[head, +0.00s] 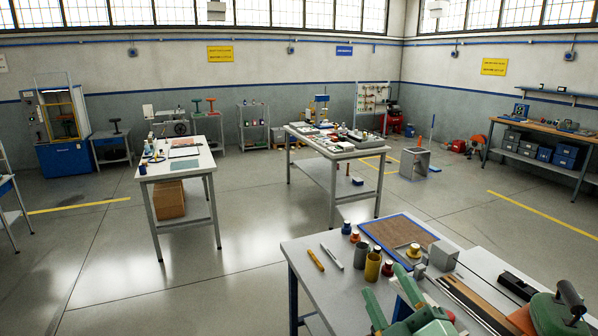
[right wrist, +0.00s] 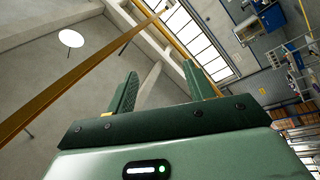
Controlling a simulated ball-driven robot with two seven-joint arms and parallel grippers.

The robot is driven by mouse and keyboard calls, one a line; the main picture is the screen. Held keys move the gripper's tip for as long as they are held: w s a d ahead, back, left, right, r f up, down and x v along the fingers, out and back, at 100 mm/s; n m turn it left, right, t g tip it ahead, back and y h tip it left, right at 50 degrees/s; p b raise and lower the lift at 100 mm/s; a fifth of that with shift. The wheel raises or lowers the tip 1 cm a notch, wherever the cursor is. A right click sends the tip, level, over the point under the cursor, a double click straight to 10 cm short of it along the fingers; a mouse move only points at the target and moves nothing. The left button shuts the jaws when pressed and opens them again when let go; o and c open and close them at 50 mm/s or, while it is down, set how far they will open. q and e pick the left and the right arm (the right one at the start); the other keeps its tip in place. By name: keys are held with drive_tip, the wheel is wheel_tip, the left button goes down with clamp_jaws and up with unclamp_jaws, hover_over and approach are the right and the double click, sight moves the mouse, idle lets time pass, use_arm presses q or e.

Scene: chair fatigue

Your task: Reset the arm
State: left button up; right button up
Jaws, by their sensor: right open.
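My right gripper (head: 387,285) shows at the bottom of the head view, over the near workbench (head: 315,262). Its two green fingers point up and away and stand apart with nothing between them. In the right wrist view the open fingers (right wrist: 160,80) are also empty, facing the wall, windows and ceiling beams. My left gripper is not in the head view. The right gripper covers part of the bench's front.
Two more tables (head: 178,165) (head: 335,152) stand farther back, with open floor (head: 250,240) between.

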drive_tip(key=s+d+f+m+g+h, duration=0.45)
drive_tip(key=d+f+m+h, duration=0.2)
drive_tip(key=d+f, duration=0.35)
drive_tip(key=s+d+f+g+h, duration=0.2)
drive_tip(key=s+d+f+g, duration=0.15)
drive_tip(key=s+f, duration=0.3)
drive_tip(key=s+d+f+g+h, duration=0.1)
drive_tip(key=s+d+f+g, duration=0.1)
drive_tip(key=s+f+g, duration=0.4)
drive_tip(key=s+a+f+g+y+b, duration=0.15)
drive_tip(key=f+b, duration=0.25)
drive_tip(key=f, duration=1.2)
drive_tip(key=s+a+f+g+y+b, duration=0.1)
drive_tip(key=s+a+f+b, duration=0.2)
drive_tip(key=f, duration=1.2)
drive_tip(key=s+f+m+g+y+b, duration=0.1)
drive_tip(key=s+f+b, duration=0.3)
drive_tip(key=s+f, duration=0.6)
drive_tip(key=s+f+m+g+y+b, duration=0.1)
drive_tip(key=s+f+b, duration=0.3)
drive_tip(key=s+f, duration=0.6)
wheel_tip(320, 180, down, 6)
drive_tip(key=shift+s+r+m+g, duration=0.3)
drive_tip(key=shift+m+g, duration=0.15)
drive_tip(key=shift+m, duration=0.4)
